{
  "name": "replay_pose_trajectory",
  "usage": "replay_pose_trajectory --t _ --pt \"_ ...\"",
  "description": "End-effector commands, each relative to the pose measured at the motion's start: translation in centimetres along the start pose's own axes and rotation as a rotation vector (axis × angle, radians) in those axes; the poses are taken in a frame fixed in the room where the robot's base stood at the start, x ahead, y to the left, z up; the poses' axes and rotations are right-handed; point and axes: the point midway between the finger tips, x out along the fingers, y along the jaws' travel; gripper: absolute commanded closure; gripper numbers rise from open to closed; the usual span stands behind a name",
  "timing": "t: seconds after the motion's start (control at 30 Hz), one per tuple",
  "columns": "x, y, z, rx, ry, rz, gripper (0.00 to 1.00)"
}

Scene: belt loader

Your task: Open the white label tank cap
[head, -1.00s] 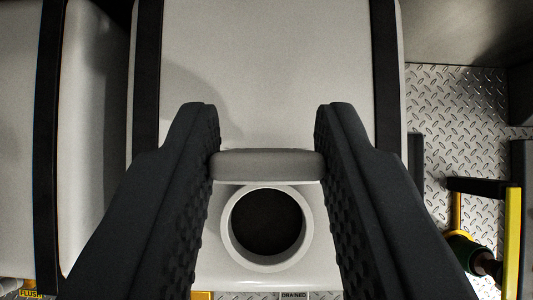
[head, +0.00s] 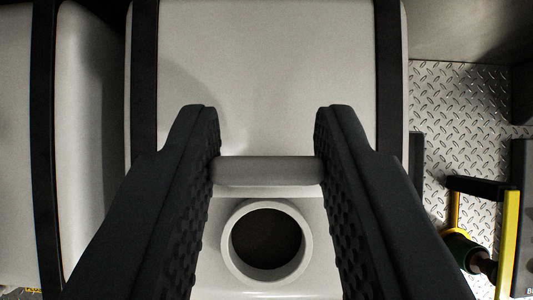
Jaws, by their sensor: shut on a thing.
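The white tank (head: 265,80) fills the middle of the head view, with two black straps down its sides. Its round filler neck (head: 226,243) is at the lower middle, uncovered, with a dark opening. The grey cap (head: 267,171) shows nearly edge-on, above the neck in the picture and off the opening. My gripper (head: 267,150) is shut on the cap, one dark ridged finger at each end of it. Whether the cap is hinged to the tank is hidden. No label wording on this tank is readable.
Another pale tank (head: 90,150) with a black strap stands at the left. At the right, diamond-plate metal (head: 462,115) carries a yellow and black handle or frame (head: 510,240) and a dark green fitting (head: 461,250).

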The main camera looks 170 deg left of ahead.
Motion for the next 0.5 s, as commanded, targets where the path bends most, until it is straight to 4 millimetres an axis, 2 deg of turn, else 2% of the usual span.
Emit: replay_pose_trajectory --t 0.13,0.17,0.2,0.23,0.5 --pt "-0.11 -0.01 -0.21 0.0 0.007 -0.001 1.0" --pt "-0.12 -0.01 -0.21 0.0 0.007 -0.001 0.63" --pt "-0.11 -0.02 -0.19 0.0 0.006 -0.001 0.52" --pt "-0.11 -0.02 -0.18 0.0 0.005 -0.001 0.49" --pt "-0.12 -0.07 -0.08 -0.001 0.003 -0.001 0.49"
